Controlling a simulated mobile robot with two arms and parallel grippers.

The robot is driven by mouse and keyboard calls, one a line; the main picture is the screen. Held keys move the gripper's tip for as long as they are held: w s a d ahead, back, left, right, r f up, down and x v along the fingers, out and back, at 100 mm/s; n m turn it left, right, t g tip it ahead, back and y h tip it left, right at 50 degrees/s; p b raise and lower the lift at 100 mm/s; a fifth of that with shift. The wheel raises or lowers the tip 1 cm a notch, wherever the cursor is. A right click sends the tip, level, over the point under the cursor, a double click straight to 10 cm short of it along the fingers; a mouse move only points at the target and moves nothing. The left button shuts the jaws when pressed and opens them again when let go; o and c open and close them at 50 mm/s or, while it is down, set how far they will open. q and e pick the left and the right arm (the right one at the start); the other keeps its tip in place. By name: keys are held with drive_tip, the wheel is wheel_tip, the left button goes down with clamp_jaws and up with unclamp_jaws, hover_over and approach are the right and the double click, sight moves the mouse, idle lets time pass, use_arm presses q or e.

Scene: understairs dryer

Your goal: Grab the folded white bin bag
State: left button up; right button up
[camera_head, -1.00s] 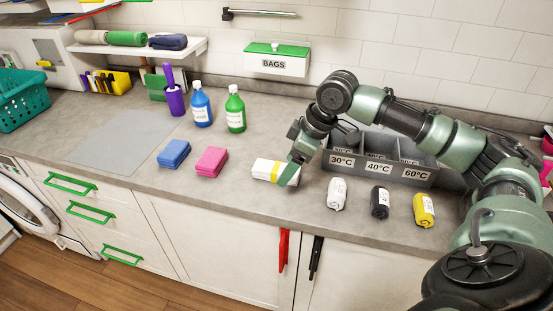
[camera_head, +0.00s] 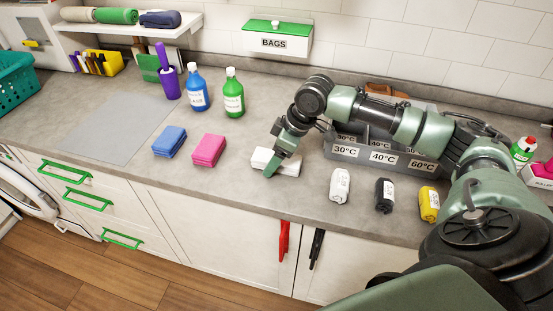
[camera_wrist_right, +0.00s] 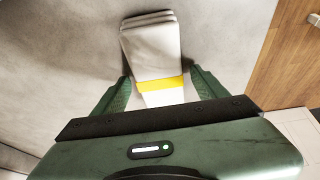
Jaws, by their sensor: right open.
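The folded white bin bag (camera_head: 259,158) lies flat on the grey worktop, right of a pink folded cloth. My right gripper (camera_head: 273,168) is over it and hides its middle in the head view. In the right wrist view the bag (camera_wrist_right: 152,48) shows stacked folds at its far end and a yellow band across it. There my right gripper (camera_wrist_right: 160,82) is open, with one finger on each side of the bag near the band. I cannot tell whether the fingers touch it. My left gripper is not in view.
Right of the bag are a white roll (camera_head: 340,186), a black roll (camera_head: 384,196) and a yellow roll (camera_head: 429,204). A grey sorting box (camera_head: 343,151) stands behind, partly under my arm. Pink (camera_head: 209,150) and blue (camera_head: 169,142) folded cloths lie to the left.

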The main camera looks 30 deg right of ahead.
drive_tip(key=c, duration=1.4)
drive_tip(key=shift+r, duration=0.15)
